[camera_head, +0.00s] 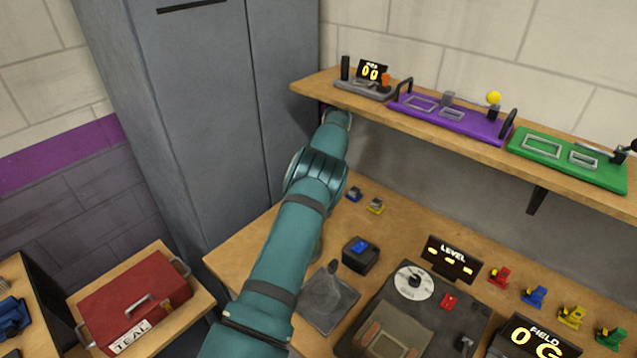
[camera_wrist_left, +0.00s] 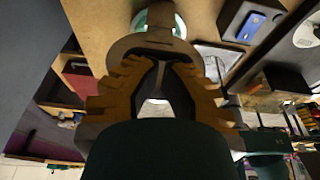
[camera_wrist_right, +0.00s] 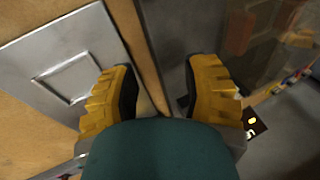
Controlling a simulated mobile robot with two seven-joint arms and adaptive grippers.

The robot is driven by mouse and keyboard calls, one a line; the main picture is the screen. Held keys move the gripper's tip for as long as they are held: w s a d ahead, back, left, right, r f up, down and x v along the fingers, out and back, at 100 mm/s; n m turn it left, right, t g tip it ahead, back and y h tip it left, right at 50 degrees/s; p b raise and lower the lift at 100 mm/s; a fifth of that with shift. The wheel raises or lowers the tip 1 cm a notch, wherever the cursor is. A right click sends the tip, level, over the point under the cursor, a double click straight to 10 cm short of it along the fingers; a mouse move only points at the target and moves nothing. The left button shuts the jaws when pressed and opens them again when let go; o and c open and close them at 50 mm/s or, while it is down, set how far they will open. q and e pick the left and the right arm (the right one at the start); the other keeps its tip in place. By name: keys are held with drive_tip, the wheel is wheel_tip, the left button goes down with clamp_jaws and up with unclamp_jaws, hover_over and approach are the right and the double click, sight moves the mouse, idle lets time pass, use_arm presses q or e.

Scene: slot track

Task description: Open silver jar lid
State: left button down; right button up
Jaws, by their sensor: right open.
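I cannot clearly make out a silver jar or its lid in any view. In the left wrist view a grey rounded thing (camera_wrist_left: 150,44) shows just beyond the fingertips of my left gripper (camera_wrist_left: 155,66). I cannot tell what it is or whether the fingers touch it. The fingers look close together. In the head view my teal arm reaches up to the shelf, and no gripper shows there. My right gripper (camera_wrist_right: 160,66) is open and empty. A silver panel with a raised rectangular frame (camera_wrist_right: 68,76) lies to its left.
The wooden shelf (camera_head: 308,82) carries a purple track (camera_head: 470,122) and a green track (camera_head: 565,172). The workbench below holds a grey plate with a knob (camera_head: 328,300), a blue-topped black box (camera_head: 361,256) and a dial panel. A red box (camera_head: 135,295) stands at the left.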

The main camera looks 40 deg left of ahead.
use_arm(q)
drive_tip(key=shift+w+r, duration=0.15)
idle(0.4)
wheel_tip(320, 180, up, 10)
idle(0.5)
